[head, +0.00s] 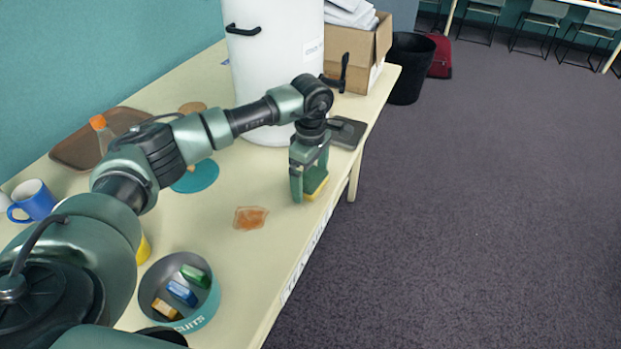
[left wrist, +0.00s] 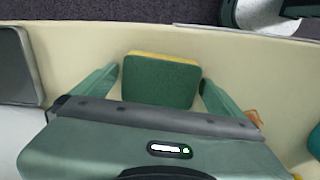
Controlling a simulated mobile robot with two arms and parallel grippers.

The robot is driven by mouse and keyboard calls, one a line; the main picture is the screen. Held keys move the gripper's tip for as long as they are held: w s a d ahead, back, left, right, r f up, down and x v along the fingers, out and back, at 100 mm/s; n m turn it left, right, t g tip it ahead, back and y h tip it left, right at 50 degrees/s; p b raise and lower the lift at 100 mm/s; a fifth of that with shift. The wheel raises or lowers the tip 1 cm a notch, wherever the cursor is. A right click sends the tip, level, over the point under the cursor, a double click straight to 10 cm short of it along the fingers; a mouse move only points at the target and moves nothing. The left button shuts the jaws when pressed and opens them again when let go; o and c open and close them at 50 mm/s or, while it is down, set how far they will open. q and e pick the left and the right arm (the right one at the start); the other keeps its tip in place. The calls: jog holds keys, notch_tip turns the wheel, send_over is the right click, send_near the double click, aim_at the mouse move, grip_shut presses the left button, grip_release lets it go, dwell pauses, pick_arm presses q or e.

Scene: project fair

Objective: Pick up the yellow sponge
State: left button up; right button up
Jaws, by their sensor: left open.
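The yellow sponge (head: 316,184) has a green scouring top over a yellow layer. It lies flat on the cream table (head: 235,265) near its right edge. My left gripper (head: 310,181) is right over it, pointing down. In the left wrist view the sponge (left wrist: 160,82) sits between the two open fingers of my left gripper (left wrist: 158,88), with a gap on each side. Part of the sponge is hidden by the gripper body. My right gripper is not in view.
An orange spill (head: 250,217) is on the table near the sponge. A bowl of wrapped bars (head: 206,309) stands nearer me. A dark flat device (head: 349,131) lies just beyond the gripper, and a large white container (head: 270,60) stands behind. A blue mug (head: 38,203) is at left.

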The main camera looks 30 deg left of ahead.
aim_at(311, 178)
pick_arm(q)
jog(key=shift+f, duration=0.15)
jog(key=c, duration=1.1)
jog(key=shift+c, duration=0.8)
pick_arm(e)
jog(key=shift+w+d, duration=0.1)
pick_arm(q)
notch_tip(311, 178, up, 20)
jog(key=b, duration=0.3)
jog(key=shift+b, duration=0.3)
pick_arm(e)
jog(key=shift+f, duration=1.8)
